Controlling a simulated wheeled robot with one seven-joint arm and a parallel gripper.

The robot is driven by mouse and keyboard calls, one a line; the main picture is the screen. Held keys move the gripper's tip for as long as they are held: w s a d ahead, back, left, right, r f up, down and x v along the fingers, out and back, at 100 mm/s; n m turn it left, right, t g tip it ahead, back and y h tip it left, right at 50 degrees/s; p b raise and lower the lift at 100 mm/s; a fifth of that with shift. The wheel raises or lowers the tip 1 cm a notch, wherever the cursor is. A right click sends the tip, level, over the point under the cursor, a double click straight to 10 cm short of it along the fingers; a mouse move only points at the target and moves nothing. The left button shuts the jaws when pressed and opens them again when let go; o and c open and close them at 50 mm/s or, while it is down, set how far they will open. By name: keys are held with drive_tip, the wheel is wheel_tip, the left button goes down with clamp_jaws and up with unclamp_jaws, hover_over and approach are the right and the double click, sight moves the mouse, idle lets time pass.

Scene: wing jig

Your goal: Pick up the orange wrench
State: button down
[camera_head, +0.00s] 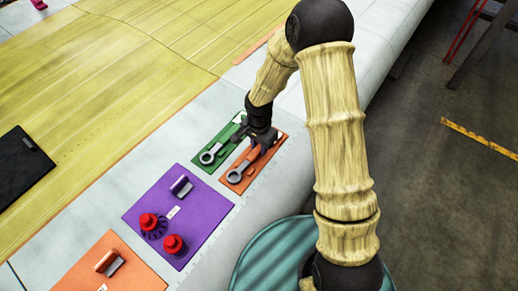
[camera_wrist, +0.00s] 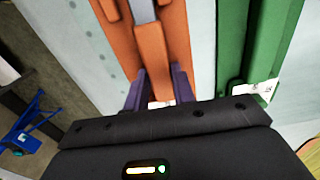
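A grey wrench (camera_head: 236,175) lies on an orange mat (camera_head: 232,188) on the pale surface. Its ring end shows, while its other end is hidden by my gripper. My gripper (camera_head: 262,149) is over the upper part of the orange mat. In the wrist view, my gripper's two dark purple fingers (camera_wrist: 160,82) stand apart, one on each side of an orange raised piece (camera_wrist: 153,46). A grey shaft (camera_wrist: 143,11) runs above that piece. I see no closed grip, and contact cannot be told.
A green mat (camera_head: 220,142) with a similar grey wrench (camera_head: 211,153) lies close on the left. A purple mat (camera_head: 187,205) with red-topped parts (camera_head: 174,245) and another orange mat (camera_head: 120,275) are nearer. The rounded pale edge drops to the floor on the right.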

sight(259, 147)
drive_tip(key=shift+r, duration=0.15)
drive_tip(key=shift+w+r, duration=0.1)
drive_tip(key=shift+r, duration=0.15)
wheel_tip(259, 147, up, 9)
drive_tip(key=b, duration=0.3)
drive_tip(key=shift+r, duration=0.15)
idle(0.7)
